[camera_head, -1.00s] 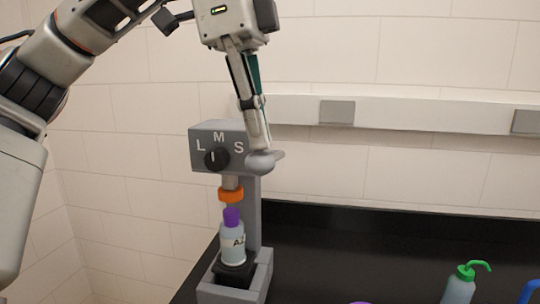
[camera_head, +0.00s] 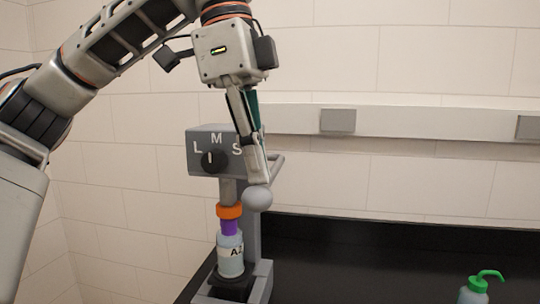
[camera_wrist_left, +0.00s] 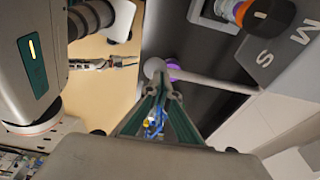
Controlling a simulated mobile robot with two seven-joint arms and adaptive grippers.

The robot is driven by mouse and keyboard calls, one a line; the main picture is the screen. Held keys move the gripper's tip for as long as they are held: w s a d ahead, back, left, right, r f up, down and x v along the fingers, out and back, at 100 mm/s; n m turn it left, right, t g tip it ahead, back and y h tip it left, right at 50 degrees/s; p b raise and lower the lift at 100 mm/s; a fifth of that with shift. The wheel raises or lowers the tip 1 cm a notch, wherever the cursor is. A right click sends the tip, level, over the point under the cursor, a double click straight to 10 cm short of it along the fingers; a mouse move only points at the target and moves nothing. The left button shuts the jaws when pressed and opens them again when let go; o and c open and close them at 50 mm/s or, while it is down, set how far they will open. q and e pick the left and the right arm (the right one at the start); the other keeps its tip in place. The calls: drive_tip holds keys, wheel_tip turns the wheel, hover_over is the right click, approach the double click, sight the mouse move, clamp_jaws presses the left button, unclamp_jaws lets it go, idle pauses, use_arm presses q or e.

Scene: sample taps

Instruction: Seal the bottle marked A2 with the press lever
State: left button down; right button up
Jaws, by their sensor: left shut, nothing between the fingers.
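The bottle marked A2 (camera_head: 230,260) stands upright on the base of the grey press (camera_head: 207,150). Its purple cap (camera_head: 229,228) is directly under the orange press head (camera_head: 229,211), which appears to touch it. The lever's round grey knob (camera_head: 257,198) is low at the press's right side; it also shows in the wrist view (camera_wrist_left: 154,68). My left gripper (camera_head: 257,180) is shut and empty, its fingertips against the top of the knob. My right gripper (camera_wrist_left: 125,61) shows small in the wrist view; its opening is unclear.
The press dial (camera_head: 213,160) has its mark up toward M. A green-topped wash bottle (camera_head: 475,290) stands on the black bench at the right. A purple object (camera_wrist_left: 174,71) lies partly behind the knob in the wrist view. The bench between is clear.

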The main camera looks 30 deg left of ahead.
sight(257, 189)
use_arm(q)
drive_tip(key=shift+f+b, duration=0.3)
drive_tip(key=shift+f, duration=0.35)
drive_tip(key=shift+f+b, duration=0.75)
drive_tip(key=shift+f, duration=0.4)
drive_tip(key=shift+s, duration=0.1)
